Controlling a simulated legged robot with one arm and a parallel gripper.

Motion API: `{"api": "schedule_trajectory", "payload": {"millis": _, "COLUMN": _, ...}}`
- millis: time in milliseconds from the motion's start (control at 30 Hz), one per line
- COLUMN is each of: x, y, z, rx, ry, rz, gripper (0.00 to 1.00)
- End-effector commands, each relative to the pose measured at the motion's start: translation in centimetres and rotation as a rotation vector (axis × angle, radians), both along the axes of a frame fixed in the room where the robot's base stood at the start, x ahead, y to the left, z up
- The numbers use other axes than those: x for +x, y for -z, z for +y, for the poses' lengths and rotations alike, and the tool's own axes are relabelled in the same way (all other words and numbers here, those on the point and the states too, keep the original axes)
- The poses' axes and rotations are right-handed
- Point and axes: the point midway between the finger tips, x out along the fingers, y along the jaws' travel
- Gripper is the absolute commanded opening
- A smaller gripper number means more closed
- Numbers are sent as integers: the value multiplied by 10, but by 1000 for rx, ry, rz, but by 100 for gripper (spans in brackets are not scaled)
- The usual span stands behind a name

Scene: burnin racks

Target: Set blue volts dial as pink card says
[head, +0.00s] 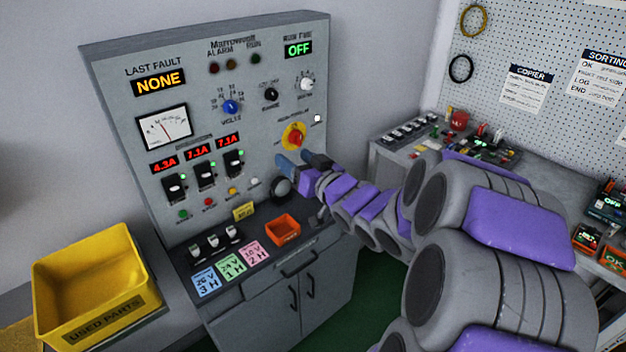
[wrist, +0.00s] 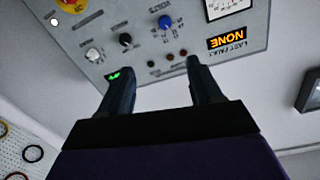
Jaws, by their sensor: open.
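The blue volts dial (head: 231,107) sits on the upper middle of the grey panel, with small numbers around it; its setting is too small to read surely. In the wrist view the dial (wrist: 165,22) appears upside down, beyond my fingertips. The pink card (head: 254,253) lies on the ledge below the panel; it shows a volts line, too small to read surely, above "2 H". My gripper (head: 300,160) is open and empty in front of the panel, below and right of the dial. Its two fingers also show in the wrist view (wrist: 157,70), apart from the dial.
A black knob (head: 271,94) and a white knob (head: 306,85) are right of the dial. A red emergency button (head: 295,137) on yellow is just above my gripper. Blue and green cards lie left of the pink one. An orange bin (head: 283,229) stands on the ledge.

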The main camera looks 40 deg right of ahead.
Motion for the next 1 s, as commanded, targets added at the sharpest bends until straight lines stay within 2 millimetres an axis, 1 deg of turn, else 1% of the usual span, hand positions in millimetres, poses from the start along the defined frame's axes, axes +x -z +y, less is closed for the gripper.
{"api": "schedule_trajectory", "payload": {"millis": 33, "x": -7, "y": 3, "z": -1, "rx": -4, "ry": 4, "rz": -7, "gripper": 64}}
{"api": "schedule_trajectory", "payload": {"millis": 100, "x": -15, "y": 4, "z": -1, "rx": -2, "ry": 3, "rz": -4, "gripper": 64}}
{"api": "schedule_trajectory", "payload": {"millis": 300, "x": -37, "y": 2, "z": 0, "rx": -4, "ry": 3, "rz": -5, "gripper": 64}}
{"api": "schedule_trajectory", "payload": {"millis": 500, "x": -55, "y": 2, "z": 0, "rx": -2, "ry": 1, "rz": -1, "gripper": 64}}
{"api": "schedule_trajectory", "payload": {"millis": 700, "x": -60, "y": 0, "z": 1, "rx": -2, "ry": 0, "rz": 0, "gripper": 64}}
{"api": "schedule_trajectory", "payload": {"millis": 1000, "x": -59, "y": -1, "z": 1, "rx": 0, "ry": -2, "rz": 2, "gripper": 65}}
